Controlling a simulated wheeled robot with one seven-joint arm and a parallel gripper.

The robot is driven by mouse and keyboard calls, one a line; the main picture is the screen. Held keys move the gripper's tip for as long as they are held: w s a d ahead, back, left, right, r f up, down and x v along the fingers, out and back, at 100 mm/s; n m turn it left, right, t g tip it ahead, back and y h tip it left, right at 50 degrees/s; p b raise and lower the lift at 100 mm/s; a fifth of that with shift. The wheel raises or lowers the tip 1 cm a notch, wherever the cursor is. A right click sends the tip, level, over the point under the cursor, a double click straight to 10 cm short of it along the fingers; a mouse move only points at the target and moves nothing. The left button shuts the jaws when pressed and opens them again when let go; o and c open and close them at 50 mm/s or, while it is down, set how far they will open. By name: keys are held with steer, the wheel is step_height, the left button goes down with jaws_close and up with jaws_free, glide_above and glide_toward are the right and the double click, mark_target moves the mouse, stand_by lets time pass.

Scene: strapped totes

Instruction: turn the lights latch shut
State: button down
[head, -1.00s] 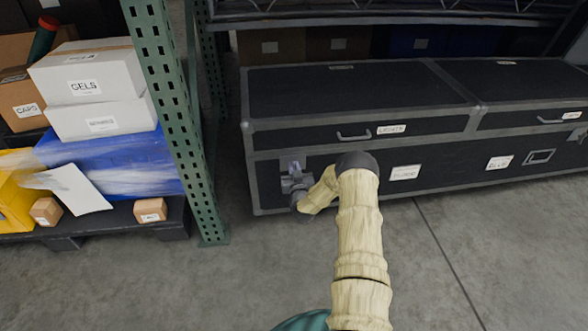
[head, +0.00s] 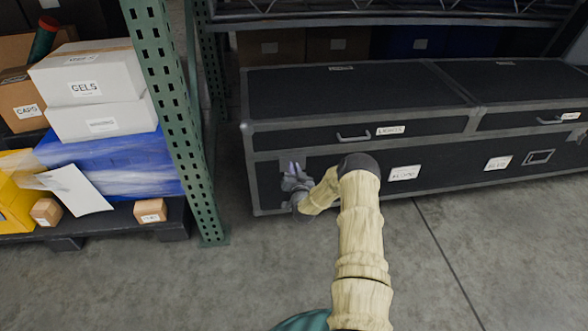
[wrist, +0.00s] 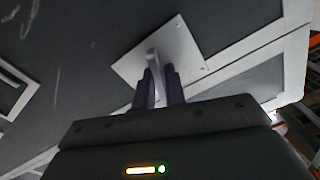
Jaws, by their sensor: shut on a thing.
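The case labelled LIGHTS (head: 360,105) is a long black flight case with grey metal edging, its lid down. Its latch sits on the front face near the left end, mostly hidden by my gripper in the head view. In the wrist view the latch (wrist: 153,57) is a pale metal tab standing out from a square light plate (wrist: 182,48). My gripper (head: 294,178) is at the latch. In the wrist view its two dark fingers (wrist: 159,85) are shut on the tab, one on each side.
A green perforated rack post (head: 172,120) stands close to the left of the case. Left of it, a low pallet holds boxes (head: 100,122) and a blue wrapped load. A wire shelf (head: 380,12) hangs above the case. The concrete floor (head: 480,240) in front is clear.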

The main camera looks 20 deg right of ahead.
steer(key=m, duration=0.3)
steer(key=shift+d+f+m, duration=0.1)
steer(key=shift+f+m, duration=0.05)
steer(key=shift+m, duration=0.25)
steer(key=m, duration=0.3)
steer(key=shift+s+m, duration=0.1)
steer(key=shift+m, duration=0.2)
steer(key=m, duration=0.4)
steer(key=m+b, duration=0.1)
steer(key=m, duration=0.1)
steer(key=shift+f, duration=0.25)
steer(key=c, duration=1.6)
jaws_free()
steer(key=shift+o, duration=0.2)
steer(key=shift+r, duration=0.1)
steer(key=p+v, duration=0.5)
steer(key=v, duration=1.2)
steer(key=shift+s+p, duration=0.2)
steer(key=shift+p, duration=0.15)
